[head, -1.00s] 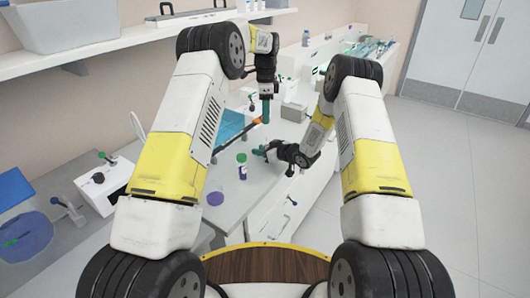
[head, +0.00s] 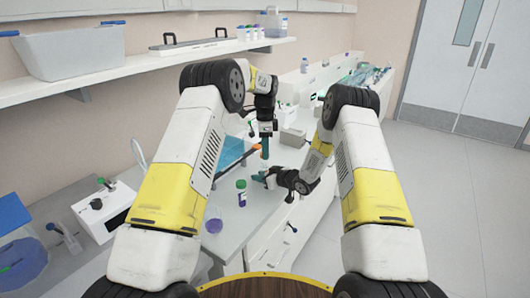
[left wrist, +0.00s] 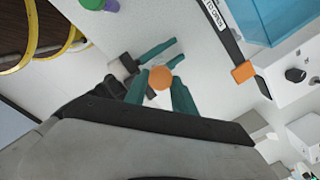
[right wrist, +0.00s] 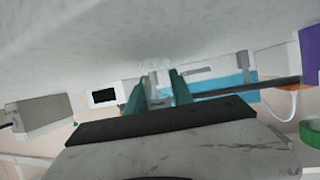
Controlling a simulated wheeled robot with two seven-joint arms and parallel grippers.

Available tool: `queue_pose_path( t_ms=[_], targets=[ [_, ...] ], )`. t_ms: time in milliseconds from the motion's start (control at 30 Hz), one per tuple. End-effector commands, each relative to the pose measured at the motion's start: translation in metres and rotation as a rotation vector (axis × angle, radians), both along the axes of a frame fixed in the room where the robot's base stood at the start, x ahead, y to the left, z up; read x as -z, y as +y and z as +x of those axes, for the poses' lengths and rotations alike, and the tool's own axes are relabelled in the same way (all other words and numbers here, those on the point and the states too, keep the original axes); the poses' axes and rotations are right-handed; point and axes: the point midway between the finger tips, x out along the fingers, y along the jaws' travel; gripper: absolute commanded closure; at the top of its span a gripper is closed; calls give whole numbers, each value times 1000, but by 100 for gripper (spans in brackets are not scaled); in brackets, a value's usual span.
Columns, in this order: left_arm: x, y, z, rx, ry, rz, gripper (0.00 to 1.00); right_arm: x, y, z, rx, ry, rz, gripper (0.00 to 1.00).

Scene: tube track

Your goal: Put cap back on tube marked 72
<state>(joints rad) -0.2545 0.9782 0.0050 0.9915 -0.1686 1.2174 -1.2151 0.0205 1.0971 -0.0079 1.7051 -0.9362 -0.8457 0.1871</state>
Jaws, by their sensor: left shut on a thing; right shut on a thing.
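My left gripper (head: 265,152) points down and is shut on an orange cap (left wrist: 161,77), seen end-on between its teal fingers in the left wrist view. My right gripper (head: 260,178) lies sideways just below it, over the bench's front edge. In the right wrist view its teal fingers (right wrist: 158,88) are shut on a clear, pale tube (right wrist: 152,80), mostly hidden. The cap is close to the right fingertips; I cannot tell whether it touches the tube. No number is readable on the tube.
A blue tray (head: 229,152) and a long bar with an orange end (left wrist: 243,72) lie behind. A grey box (head: 293,137) is to the right. A shelf (head: 150,58) hangs above.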

Motion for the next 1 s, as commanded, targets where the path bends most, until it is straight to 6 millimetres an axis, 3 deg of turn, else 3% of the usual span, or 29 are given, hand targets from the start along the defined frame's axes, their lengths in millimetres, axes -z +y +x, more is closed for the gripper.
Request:
queue_pose_path(
  t_ms=[100, 633, 1000],
  targets=[
    [8, 0, 0, 0, 1, 0, 100, 0, 0, 0, 0, 0, 0, 100],
    [9, 0, 0, 0, 0, 0, 100, 0, 0, 0, 0, 0, 0, 100],
    [26, 1, 0, 2, 0, 1, 100, 0, 0, 0, 0, 0, 0, 100]
  ],
)
